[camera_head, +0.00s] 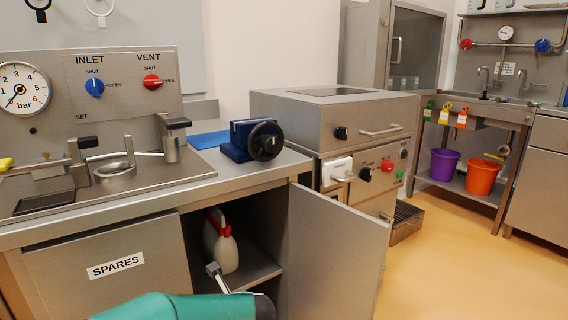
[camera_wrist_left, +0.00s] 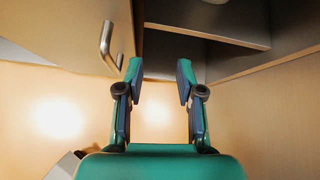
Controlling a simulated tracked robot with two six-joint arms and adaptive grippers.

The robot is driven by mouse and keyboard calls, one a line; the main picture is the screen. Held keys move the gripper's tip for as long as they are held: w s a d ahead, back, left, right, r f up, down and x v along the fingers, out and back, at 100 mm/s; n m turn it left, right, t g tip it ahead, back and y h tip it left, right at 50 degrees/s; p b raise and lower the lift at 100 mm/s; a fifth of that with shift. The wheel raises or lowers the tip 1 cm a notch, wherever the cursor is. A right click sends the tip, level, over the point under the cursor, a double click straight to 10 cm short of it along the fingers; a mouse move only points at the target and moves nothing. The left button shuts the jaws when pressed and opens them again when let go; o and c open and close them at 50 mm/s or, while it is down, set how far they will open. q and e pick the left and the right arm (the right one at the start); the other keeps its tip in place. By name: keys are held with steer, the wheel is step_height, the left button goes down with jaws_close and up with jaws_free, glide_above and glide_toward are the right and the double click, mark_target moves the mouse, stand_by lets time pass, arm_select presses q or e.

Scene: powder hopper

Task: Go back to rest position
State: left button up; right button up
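My left gripper (camera_wrist_left: 158,75) is open and empty in the left wrist view, its two fingers apart in front of the cabinet's shelves. A metal door handle (camera_wrist_left: 107,42) is to the left of the fingers, apart from them. In the head view, a teal part of my left arm crosses the bottom edge, in front of the lower cabinet; the fingers are not visible there. My right gripper is in neither view.
The cabinet has a SPARES door (camera_head: 115,265) and an open door (camera_head: 333,258) standing out to the right. A white bottle with a red top (camera_head: 221,242) stands inside. A blue vise-like device (camera_head: 243,143) sits on the counter. Open floor (camera_head: 445,265) is at right.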

arm_select(q)
steer(key=s+f+n+g+h, duration=0.45)
steer(key=s+f, duration=0.45)
steer(key=f, duration=0.6)
steer(key=s+d+f+n+g+h, duration=0.1)
steer(key=s+f+n+h, duration=0.1)
steer(key=s+f+n, duration=0.5)
steer(key=s+f+n+g+h, duration=0.1)
steer(key=s+f+n+h, duration=0.15)
steer(key=s+n, duration=0.7)
steer(key=s+d+f+n+g+h, duration=0.1)
steer(key=s+f+n, duration=0.4)
steer(key=s+n, duration=0.3)
step_height(320, 180, up, 36)
steer(key=w+p, duration=0.1)
steer(key=p, duration=3.5)
steer(key=shift+w+n, duration=0.35)
steer(key=shift+n, duration=0.05)
steer(key=shift+d+f, duration=0.1)
